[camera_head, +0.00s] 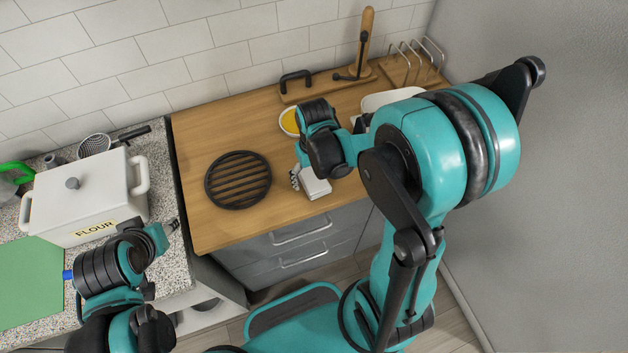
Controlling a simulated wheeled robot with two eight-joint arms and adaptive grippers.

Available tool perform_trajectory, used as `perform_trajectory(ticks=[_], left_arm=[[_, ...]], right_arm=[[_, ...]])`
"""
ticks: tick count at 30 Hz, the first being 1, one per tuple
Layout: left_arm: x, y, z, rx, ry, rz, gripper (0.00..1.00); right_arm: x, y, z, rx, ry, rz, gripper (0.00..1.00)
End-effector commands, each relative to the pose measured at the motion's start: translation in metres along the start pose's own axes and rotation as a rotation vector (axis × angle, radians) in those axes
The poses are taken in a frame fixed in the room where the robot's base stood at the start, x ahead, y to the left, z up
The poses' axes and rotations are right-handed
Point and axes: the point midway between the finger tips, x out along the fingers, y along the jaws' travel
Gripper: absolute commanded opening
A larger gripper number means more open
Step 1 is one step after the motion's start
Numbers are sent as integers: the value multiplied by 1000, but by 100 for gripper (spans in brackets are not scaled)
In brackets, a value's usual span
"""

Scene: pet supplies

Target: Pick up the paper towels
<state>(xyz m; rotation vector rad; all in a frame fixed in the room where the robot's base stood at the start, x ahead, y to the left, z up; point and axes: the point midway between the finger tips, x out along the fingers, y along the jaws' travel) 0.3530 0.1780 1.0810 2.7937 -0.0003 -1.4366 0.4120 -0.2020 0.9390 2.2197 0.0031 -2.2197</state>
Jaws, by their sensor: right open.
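I cannot make out paper towels for sure. A small white block (316,186) shows over the wooden counter at my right gripper; I cannot tell whether it is the paper towels or part of the gripper. My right gripper (296,178) is open, low over the counter's front part, to the right of the round black grate. My wrist and forearm hide much of it and the counter behind. My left gripper (172,229) is at the lower left, in front of the white flour box; its jaw opening is unclear.
The round black grate (238,180) lies on the wooden counter (225,122). A yellow-filled bowl (290,122), a white dish (390,98), a wooden stand (366,40) and a wire rack (415,55) are behind. The flour box (85,195) stands left on speckled stone.

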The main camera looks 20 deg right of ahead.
Motion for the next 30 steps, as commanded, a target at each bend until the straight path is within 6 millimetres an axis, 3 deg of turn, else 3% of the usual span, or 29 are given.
perform_trajectory(ticks=[2, 6, 20, 28, 30], left_arm=[[0, 0, 0, 0, 0, 0, 40], [0, 0, 0, 0, 0, 0, 40], [-2, 0, -2, 0, 0, 0, 40], [-16, 0, -12, 0, 0, 0, 40], [-19, 0, -14, 0, 0, 0, 40]], right_arm=[[0, 0, 0, 0, 0, 0, 76], [-1, 0, 0, 0, 0, 0, 39], [-5, 0, 0, 0, 0, 0, 39], [-46, 0, 0, 0, 0, 0, 39], [-54, -4, 15, -1, 0, 0, 39]])
